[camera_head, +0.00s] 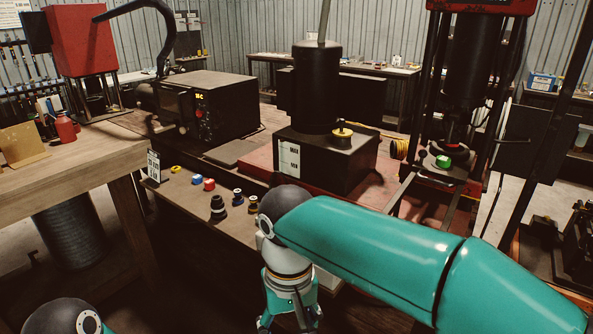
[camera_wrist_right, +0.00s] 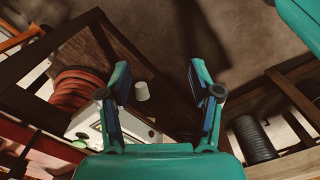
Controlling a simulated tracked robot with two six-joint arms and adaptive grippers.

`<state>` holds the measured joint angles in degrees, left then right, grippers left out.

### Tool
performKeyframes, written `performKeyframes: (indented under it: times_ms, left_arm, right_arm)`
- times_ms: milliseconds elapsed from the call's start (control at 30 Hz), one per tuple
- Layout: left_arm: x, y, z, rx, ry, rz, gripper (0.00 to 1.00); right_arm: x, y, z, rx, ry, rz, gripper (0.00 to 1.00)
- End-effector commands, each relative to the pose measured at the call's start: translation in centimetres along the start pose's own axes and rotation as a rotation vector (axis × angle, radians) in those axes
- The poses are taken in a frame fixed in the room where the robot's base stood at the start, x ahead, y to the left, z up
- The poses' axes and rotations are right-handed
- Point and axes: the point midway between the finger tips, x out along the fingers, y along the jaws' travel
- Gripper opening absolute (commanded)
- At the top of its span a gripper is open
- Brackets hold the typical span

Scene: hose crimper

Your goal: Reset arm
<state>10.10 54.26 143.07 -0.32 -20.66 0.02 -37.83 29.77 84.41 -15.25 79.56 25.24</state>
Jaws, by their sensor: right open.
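My right arm reaches in from the right in the head view, its wrist bent down. My right gripper (camera_head: 289,322) hangs at the bottom edge in front of the workbench (camera_head: 215,222), its fingertips partly cut off. In the right wrist view the right gripper (camera_wrist_right: 159,72) is open, its two teal fingers apart with nothing between them. Of my left arm only a dark rounded joint shows at the bottom left corner of the head view. The left gripper is out of sight.
A black crimper (camera_head: 318,95) stands on the bench, beside a control box (camera_head: 213,110). Several small coloured fittings (camera_head: 209,184) lie at its front. A wooden table (camera_head: 65,165) is at left, a red-topped press (camera_head: 475,60) at right. The wrist view shows coiled red hose (camera_wrist_right: 75,88).

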Motion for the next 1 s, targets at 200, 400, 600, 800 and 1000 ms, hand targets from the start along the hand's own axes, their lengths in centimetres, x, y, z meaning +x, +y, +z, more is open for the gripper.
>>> performKeyframes:
  times_ms: [200, 400, 600, 800, 1000]
  left_arm:
    - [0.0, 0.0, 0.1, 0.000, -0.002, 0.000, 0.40]
    - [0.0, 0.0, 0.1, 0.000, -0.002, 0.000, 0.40]
    - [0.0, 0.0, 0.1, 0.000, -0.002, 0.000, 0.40]
    - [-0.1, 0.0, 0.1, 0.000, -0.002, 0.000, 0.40]
    - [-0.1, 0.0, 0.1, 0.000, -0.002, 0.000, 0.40]
  right_arm:
    - [6.6, 1.1, -1.4, 0.010, -0.017, -0.063, 0.64]
    - [16.4, 3.3, -1.3, 0.058, -0.030, -0.163, 0.64]
    - [29.0, 6.3, 3.1, 0.196, -0.007, -0.297, 0.64]
    - [36.3, 8.4, 10.0, 0.365, 0.046, -0.351, 0.64]
    - [38.5, 9.3, 14.2, 0.461, 0.083, -0.343, 0.64]
